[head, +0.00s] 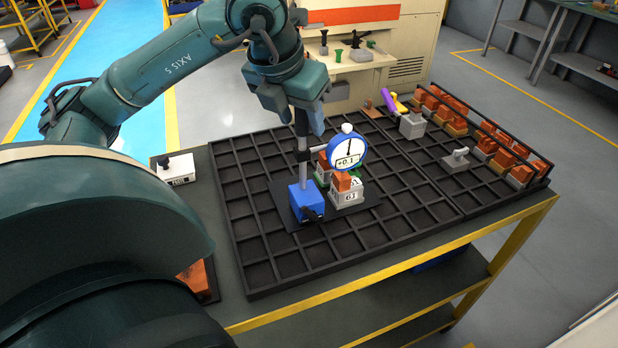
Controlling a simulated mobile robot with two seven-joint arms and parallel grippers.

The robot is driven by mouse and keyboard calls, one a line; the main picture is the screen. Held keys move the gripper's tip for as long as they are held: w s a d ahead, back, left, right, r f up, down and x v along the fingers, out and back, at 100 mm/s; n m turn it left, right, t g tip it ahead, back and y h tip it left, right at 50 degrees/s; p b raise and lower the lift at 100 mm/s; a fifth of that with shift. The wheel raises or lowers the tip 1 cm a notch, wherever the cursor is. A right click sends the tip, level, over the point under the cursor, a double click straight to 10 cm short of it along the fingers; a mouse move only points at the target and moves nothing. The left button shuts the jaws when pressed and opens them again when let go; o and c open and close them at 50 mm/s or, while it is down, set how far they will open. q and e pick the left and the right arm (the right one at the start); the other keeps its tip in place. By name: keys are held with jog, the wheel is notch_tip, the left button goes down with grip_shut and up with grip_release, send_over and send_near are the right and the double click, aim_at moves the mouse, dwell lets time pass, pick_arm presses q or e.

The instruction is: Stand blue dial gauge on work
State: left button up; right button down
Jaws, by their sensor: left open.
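The blue dial gauge has a blue base (307,203), an upright grey post and a round blue-rimmed dial (348,152) reading +0.1. Its base stands on a dark flat plate (290,213) in the gridded black tray. The dial hangs over a grey block marked G1 (347,195) with a copper piece (346,181) on it; I cannot tell if the gauge tip touches the copper. My left gripper (309,122) points down at the top of the post. It is open, with its fingers around or close beside the post. My right gripper is not in view.
The gridded tray (262,243) has many bare cells at the front and left. Copper pieces on holders (490,143) line its right side. A grey block (412,125) and a small grey fixture (456,160) stand right of centre. A white box (177,169) sits at left.

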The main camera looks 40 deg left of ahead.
aim_at(303, 128)
pick_arm(q)
jog(key=x, duration=0.4)
jog(key=shift+a, duration=0.15)
jog(key=shift+c, duration=0.5)
grip_shut()
dwell(0.6)
jog(key=shift+r, duration=0.15)
